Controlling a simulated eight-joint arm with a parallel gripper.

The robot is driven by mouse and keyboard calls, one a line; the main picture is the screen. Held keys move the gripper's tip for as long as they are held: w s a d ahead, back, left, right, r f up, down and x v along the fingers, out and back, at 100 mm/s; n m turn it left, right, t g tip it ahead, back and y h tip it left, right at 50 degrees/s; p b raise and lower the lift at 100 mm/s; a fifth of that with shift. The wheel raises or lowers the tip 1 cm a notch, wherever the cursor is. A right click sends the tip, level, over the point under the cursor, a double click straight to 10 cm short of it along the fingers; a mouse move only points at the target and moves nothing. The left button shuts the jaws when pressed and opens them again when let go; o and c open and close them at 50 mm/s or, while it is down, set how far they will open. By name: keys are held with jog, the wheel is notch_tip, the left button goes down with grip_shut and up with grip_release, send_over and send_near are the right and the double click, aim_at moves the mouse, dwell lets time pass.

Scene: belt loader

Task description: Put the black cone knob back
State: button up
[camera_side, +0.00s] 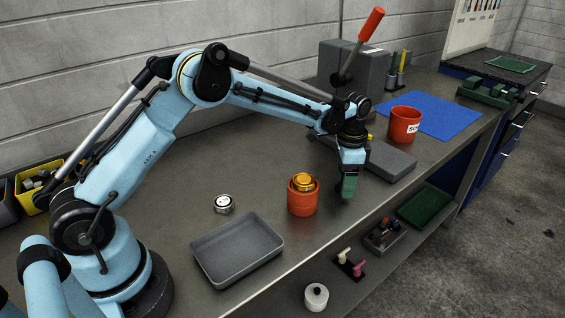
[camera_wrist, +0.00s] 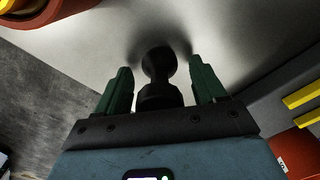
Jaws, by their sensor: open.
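The black cone knob (camera_wrist: 159,66) shows in the wrist view, standing on the pale bench surface between the two green fingers. It has a rounded top and a narrower waist, with its lower part close to the gripper body. My gripper (camera_side: 348,187) is low over the bench, right of the orange container in the side view. In the wrist view my gripper (camera_wrist: 162,84) is open, with a gap on each side of the knob. In the side view the knob cannot be made out; the fingers hide it.
The orange container (camera_side: 302,203) with a gold part stands left of my gripper. A grey tray (camera_side: 238,281) and a small round metal part (camera_side: 224,203) lie further left. A grey slab (camera_side: 385,158), a red cup (camera_side: 404,126) and a lever press (camera_side: 345,70) are behind.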

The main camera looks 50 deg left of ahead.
notch_tip(320, 180, up, 11)
jog(key=shift+r, duration=0.1)
jog(key=shift+s+r, duration=0.15)
jog(key=shift+r, duration=0.35)
jog(key=s+a+r+n+t, duration=0.1)
jog(key=s+r+n+t, duration=0.2)
jog(key=s, duration=0.5)
jog(key=s+a+r+n+t, duration=0.2)
jog(key=s, duration=0.6)
jog(key=s+f+n+t, duration=0.2)
jog(key=s+f, duration=0.2)
jog(key=s, duration=0.3)
jog(key=shift+f+n, duration=0.15)
jog(key=shift+n, duration=0.15)
